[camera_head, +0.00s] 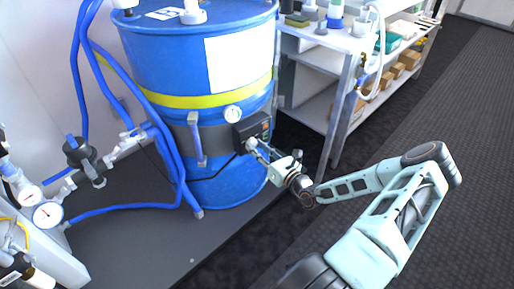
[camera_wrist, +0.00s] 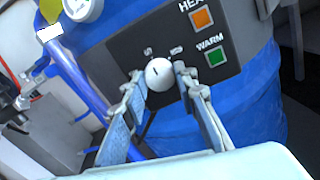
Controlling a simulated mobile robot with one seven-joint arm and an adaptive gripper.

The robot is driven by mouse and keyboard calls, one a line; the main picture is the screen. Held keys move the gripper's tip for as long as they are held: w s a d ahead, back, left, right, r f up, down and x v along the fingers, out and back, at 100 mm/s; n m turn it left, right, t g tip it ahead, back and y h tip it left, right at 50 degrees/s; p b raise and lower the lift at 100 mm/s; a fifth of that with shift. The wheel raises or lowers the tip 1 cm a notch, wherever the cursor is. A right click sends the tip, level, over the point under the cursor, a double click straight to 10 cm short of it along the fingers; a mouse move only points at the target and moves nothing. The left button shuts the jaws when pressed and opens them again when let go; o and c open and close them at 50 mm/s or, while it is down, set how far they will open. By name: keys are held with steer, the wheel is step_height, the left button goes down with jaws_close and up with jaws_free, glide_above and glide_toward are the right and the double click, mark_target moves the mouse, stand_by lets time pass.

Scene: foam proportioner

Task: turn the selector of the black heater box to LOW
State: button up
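The black heater box (camera_head: 252,131) is strapped to the side of the blue drum, and its dark panel (camera_wrist: 112,57) fills the middle of the wrist view. Its selector is a round white knob (camera_wrist: 159,74) with a short dark, slanted mark. Two small white labels above the knob are too small to read surely. My gripper (camera_wrist: 160,82) has one finger on each side of the knob, fingertips close to the panel. Narrow gaps seem to show beside the knob, so it looks open around it. In the head view my gripper (camera_head: 257,149) reaches the box front.
An orange HEAT lamp (camera_wrist: 202,19) and a green WARM lamp (camera_wrist: 215,57) sit right of the knob. The blue drum (camera_head: 160,60) carries a grey heater band and a dial. Blue hoses (camera_head: 125,85) hang at left. A metal shelf (camera_head: 345,95) stands close at right.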

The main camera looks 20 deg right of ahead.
steer(key=c, duration=0.5)
steer(key=shift+o, duration=0.2)
steer(key=shift+r+n+p, duration=0.1)
steer(key=shift+n+p, duration=0.3)
steer(key=shift+p, duration=0.15)
steer(key=shift+r+n+p, duration=0.1)
steer(key=shift+n+p, duration=0.4)
steer(key=shift+p, duration=0.2)
steer(key=n+p, duration=0.2)
steer(key=shift+n, duration=0.3)
steer(key=n+p, duration=0.3)
steer(key=n, duration=0.1)
steer(key=shift+f+n+p, duration=0.2)
steer(key=shift+n+p, duration=0.65)
steer(key=shift+n, duration=0.85)
